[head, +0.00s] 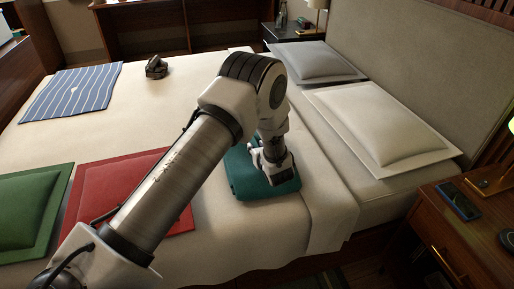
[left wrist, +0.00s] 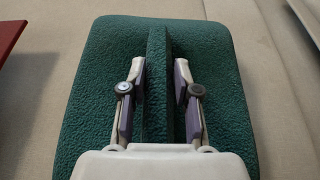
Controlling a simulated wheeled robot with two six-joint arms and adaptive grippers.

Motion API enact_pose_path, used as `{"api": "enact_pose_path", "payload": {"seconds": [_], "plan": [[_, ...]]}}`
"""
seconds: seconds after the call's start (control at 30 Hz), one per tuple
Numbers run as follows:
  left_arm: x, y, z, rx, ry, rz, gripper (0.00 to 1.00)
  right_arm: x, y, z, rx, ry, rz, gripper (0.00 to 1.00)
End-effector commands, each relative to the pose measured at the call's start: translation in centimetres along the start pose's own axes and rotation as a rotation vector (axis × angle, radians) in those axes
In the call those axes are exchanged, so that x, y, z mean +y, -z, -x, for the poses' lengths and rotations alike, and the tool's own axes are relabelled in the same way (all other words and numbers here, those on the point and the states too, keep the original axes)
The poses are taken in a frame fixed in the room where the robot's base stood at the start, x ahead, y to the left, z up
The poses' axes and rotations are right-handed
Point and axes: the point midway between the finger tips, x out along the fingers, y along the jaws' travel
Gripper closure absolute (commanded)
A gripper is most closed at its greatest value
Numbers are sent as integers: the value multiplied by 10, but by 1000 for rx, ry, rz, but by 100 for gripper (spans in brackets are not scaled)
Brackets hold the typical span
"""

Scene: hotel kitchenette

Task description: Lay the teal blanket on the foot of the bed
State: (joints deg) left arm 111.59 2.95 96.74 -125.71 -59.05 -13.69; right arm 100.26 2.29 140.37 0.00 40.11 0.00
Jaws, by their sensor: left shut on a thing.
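The teal blanket (head: 243,183) is a folded, thick pad lying on the white bed (head: 223,222), near the pillow side. My left gripper (head: 277,180) points down over it. In the left wrist view the blanket (left wrist: 92,98) fills the middle, and my left gripper (left wrist: 160,95) has a finger on each side of a raised ridge of the cloth, shut on it. The arm hides part of the blanket in the head view. My right gripper is not in view.
Red (head: 111,185) and green (head: 28,205) cushions and a blue striped cloth (head: 70,91) lie on the bed's left part. A small dark object (head: 156,68) sits farther back. Pillows (head: 383,119) rest by the headboard (head: 413,62). A nightstand (head: 457,222) stands right. Mid-bed sheet is clear.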

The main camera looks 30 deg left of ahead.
Motion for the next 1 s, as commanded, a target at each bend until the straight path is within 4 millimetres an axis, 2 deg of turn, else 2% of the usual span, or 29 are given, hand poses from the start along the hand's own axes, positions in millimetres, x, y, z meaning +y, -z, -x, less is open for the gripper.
{"api": "enact_pose_path", "payload": {"seconds": [0.17,0.2,0.27,0.63,0.97,1.0], "plan": [[0,4,-2,-1,0,1,100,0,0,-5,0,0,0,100],[0,4,-2,0,0,0,62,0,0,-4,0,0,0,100],[0,4,-1,1,0,0,44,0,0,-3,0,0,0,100],[0,3,2,1,0,-1,44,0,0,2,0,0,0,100],[-2,5,65,0,2,-3,44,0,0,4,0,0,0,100],[-2,5,70,0,2,-2,40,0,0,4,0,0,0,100]]}}
